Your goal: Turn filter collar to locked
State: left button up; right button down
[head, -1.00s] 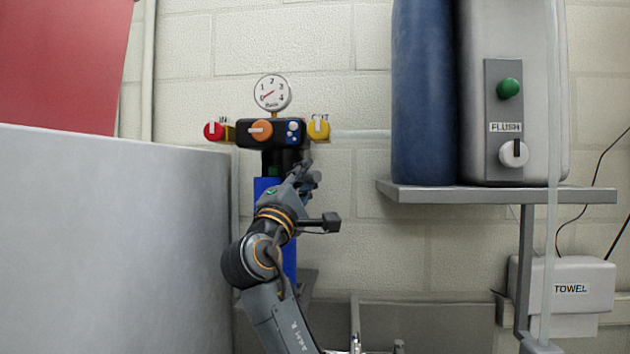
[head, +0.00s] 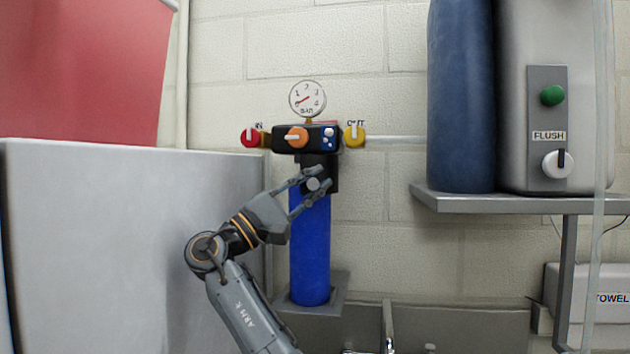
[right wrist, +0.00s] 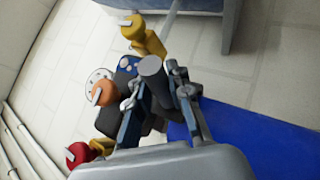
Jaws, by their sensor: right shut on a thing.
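The filter has a tall blue housing (head: 310,255), with a black collar (head: 332,172) under the black filter head (head: 286,139). A grey round handle (head: 313,184) sticks out at the collar's front. My right gripper (head: 317,181) is shut on this handle, one finger above and one below it. In the right wrist view the handle (right wrist: 151,68) sits between the fingers, which hide part of the collar. No lock marking is readable on the collar. My left gripper is not in view.
The head carries an orange knob (head: 296,138), a red IN valve (head: 250,138), a yellow OUT valve (head: 354,136) and a gauge (head: 308,98). A grey cabinet (head: 120,230) stands left. A shelf (head: 470,202) with a blue cylinder (head: 460,95) is at right.

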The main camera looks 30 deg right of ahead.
dwell(0.3)
jog(key=c, duration=1.2)
grip_release()
jog(key=shift+d+f, duration=0.1)
